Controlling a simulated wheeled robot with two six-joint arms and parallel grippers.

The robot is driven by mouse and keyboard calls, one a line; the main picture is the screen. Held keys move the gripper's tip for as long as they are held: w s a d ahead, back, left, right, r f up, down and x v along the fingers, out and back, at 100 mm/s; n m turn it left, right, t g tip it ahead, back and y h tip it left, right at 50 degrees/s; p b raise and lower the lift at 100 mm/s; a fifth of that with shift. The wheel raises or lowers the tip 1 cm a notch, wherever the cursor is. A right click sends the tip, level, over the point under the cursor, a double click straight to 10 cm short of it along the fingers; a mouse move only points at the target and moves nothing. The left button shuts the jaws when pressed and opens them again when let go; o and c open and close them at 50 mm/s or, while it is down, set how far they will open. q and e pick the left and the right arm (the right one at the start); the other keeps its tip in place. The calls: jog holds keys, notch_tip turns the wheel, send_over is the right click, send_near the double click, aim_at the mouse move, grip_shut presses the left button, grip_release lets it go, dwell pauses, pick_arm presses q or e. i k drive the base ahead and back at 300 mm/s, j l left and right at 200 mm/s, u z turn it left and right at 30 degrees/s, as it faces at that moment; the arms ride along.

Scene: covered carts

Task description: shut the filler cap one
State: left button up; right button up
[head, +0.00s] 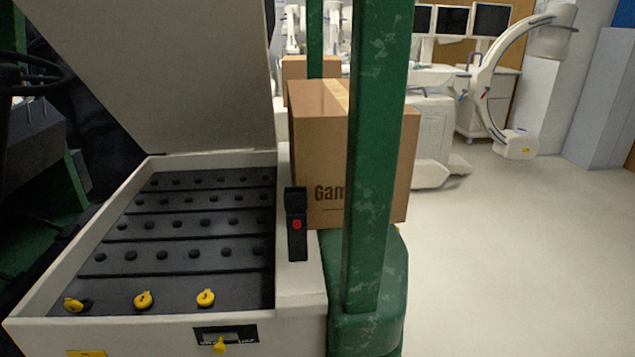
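A cart's battery compartment (296,272) stands open, with its pale lid (160,70) raised above it. Three yellow filler caps sit along the near row. The left yellow cap (72,304) looks tilted up, with a dark round spot beside it. The middle yellow cap (144,299) and the right yellow cap (205,297) look flatter, though they are too small to tell if they are fully seated. Several small black caps (192,253) fill the rows behind. Neither of my grippers is in view.
A black latch with a red button (296,225) stands on the compartment's right rim. A green post (376,150) rises at the right, in front of a cardboard box (318,140). A steering wheel (30,75) is at upper left. Open floor (520,260) lies to the right.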

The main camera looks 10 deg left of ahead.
aim_at(70, 304)
jog(key=u, duration=1.65)
